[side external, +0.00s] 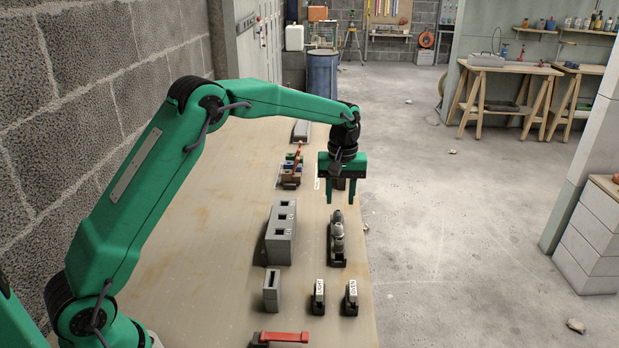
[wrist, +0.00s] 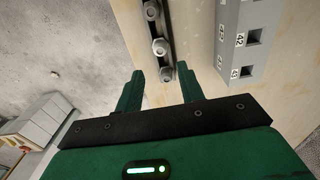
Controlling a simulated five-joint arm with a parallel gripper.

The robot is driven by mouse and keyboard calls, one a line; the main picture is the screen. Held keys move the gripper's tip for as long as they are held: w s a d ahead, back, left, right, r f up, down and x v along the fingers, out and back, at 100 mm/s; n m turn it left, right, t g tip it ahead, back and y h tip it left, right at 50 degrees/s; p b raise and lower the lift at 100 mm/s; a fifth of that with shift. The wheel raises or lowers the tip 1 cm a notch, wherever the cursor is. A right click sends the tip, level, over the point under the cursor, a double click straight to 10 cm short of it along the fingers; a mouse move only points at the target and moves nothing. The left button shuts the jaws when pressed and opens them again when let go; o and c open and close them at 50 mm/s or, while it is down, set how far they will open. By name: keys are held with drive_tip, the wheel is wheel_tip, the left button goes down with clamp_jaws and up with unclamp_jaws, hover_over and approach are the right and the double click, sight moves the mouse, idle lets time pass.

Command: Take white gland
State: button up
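A dark rack (side external: 338,260) holds a row of pale grey, rounded glands (side external: 337,229) at the right part of the bench. In the wrist view, glands (wrist: 160,46) stand in a line on the dark rack (wrist: 166,27). I cannot tell which one is white; all look greyish. My gripper (side external: 341,194) points down above the far end of the rack. Its fingers are open and apart with nothing held.
A grey block with square sockets (side external: 281,234) stands left of the rack; it shows numbered in the wrist view (wrist: 247,37). A smaller grey block (side external: 271,291), labelled LIGHT (side external: 318,292) and OVEN (side external: 351,293) pieces and a red-handled item (side external: 281,337) lie nearer. The bench's left side is clear.

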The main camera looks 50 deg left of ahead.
sight(338, 225)
drive_tip(key=shift+f, duration=0.1)
drive_tip(key=shift+f, duration=4.35)
clamp_jaws()
drive_tip(key=shift+r, duration=1.1)
drive_tip(key=shift+r, duration=0.95)
